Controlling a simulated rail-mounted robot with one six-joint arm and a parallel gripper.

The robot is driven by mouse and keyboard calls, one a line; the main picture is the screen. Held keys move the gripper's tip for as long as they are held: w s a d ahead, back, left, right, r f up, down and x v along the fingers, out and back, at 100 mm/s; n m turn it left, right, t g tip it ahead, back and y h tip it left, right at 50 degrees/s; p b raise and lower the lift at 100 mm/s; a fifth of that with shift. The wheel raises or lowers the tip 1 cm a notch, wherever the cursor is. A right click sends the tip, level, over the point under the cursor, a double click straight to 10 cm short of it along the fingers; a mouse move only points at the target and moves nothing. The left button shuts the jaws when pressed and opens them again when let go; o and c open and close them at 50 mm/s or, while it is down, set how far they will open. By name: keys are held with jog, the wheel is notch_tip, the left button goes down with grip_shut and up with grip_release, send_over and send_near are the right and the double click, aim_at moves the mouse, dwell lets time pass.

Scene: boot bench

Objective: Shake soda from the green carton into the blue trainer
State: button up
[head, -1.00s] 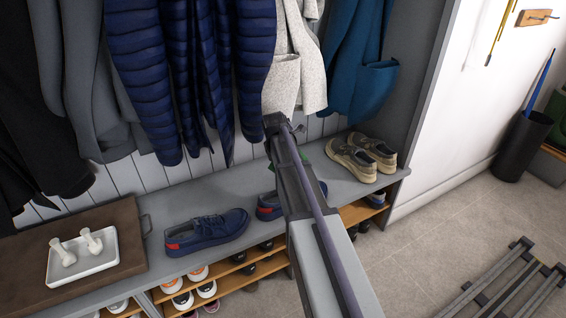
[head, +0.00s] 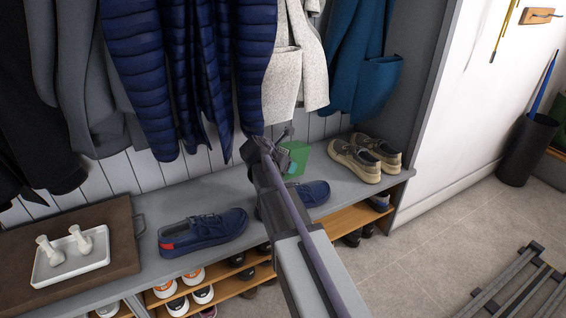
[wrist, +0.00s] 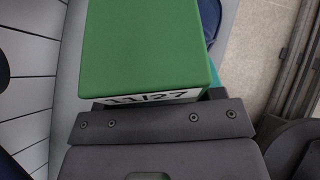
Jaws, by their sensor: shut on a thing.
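The green carton (head: 297,157) shows beside my gripper (head: 280,162) in the head view, above the bench near its back. In the wrist view the green carton (wrist: 150,45) fills the upper middle, with a white band printed "11/27" against the dark gripper (wrist: 160,125). My gripper is shut on it. The blue trainers stand on the bench: the left one (head: 203,232) is in full view with a red heel patch. The right one (head: 312,194) is partly hidden behind my arm. The carton is held above and behind the right trainer, apart from it.
Beige shoes (head: 365,157) stand at the right end of the bench (head: 150,205). A white tray (head: 70,262) with two white objects lies on a brown board (head: 110,228). Coats (head: 185,70) hang close behind and above. Several shoes fill the shelf below.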

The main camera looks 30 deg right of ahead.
aim_at(285, 146)
jog(key=y+p, duration=0.1)
jog(key=r+g+y+p, duration=0.1)
jog(key=y+p, duration=0.1)
jog(key=p, duration=0.1)
jog(key=shift+w+d+r, duration=0.2)
jog(key=shift+d+r, duration=0.05)
jog(key=shift+r, duration=0.1)
jog(key=y+p, duration=0.1)
jog(key=g+y+p, duration=0.1)
jog(key=y, duration=0.1)
jog(key=r+g+y+p, duration=0.1)
jog(key=shift+w+d, duration=0.15)
jog(key=shift+d, duration=0.1)
jog(key=y, duration=0.1)
jog(key=g+y, duration=0.1)
jog(key=shift+a+r+y+p, duration=0.1)
jog(key=shift+r+y+p, duration=0.1)
jog(key=shift+y+p, duration=0.1)
jog(key=shift+a+g+y+b, duration=0.15)
jog(key=shift+g+y+b, duration=0.2)
jog(key=shift+y, duration=0.65)
jog(key=shift+s+a+y, duration=0.15)
jog(key=shift+s+y, duration=0.05)
jog(key=shift+y, duration=0.3)
jog(key=shift+s+a+r+g, duration=0.15)
jog(key=shift+s+r+g, duration=0.05)
jog(key=shift+g, duration=0.15)
